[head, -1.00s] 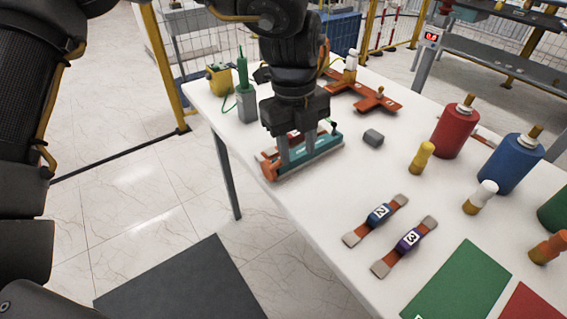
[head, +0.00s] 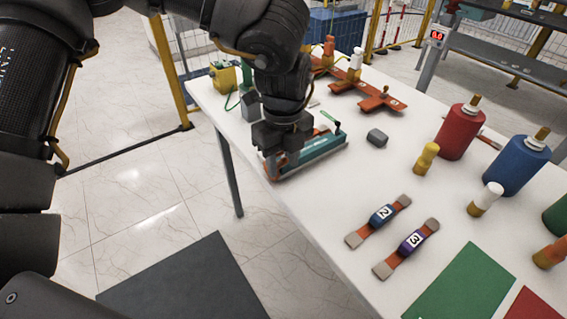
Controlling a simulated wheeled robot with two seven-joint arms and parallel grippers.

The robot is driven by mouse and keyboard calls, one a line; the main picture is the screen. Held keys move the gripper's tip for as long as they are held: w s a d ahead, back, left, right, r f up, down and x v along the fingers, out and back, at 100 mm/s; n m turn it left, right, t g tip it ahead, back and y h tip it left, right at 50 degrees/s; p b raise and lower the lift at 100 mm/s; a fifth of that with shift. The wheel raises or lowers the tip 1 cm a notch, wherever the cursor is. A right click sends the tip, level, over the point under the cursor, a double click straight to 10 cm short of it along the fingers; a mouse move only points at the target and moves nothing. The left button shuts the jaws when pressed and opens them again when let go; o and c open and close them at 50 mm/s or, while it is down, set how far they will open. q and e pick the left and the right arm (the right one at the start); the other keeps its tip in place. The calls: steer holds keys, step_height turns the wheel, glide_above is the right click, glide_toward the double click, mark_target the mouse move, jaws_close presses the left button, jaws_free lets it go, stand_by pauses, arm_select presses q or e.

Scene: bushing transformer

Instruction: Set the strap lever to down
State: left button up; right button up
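A teal fixture with orange-brown parts (head: 318,150) lies near the left edge of the white table. A thin green-tipped lever (head: 332,122) sticks up at its far right end. I cannot tell whether this lever or a part under the gripper is the strap lever. My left gripper (head: 282,162) points down over the near left end of the fixture. It hides that end, and its fingertips are mostly hidden, so its opening and contact are unclear. My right gripper is not in view.
An orange cross-shaped bracket (head: 372,96), a grey block (head: 377,137) and a green tool in a holder (head: 250,105) stand nearby. Red (head: 459,132) and blue (head: 516,165) cylinders stand right. Numbered straps (head: 378,222) lie in front. The table is clear between fixture and straps.

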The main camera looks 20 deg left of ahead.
arm_select(q)
steer(key=shift+f, duration=0.8)
steer(key=shift+c, duration=0.4)
jaws_close()
steer(key=shift+r, duration=0.1)
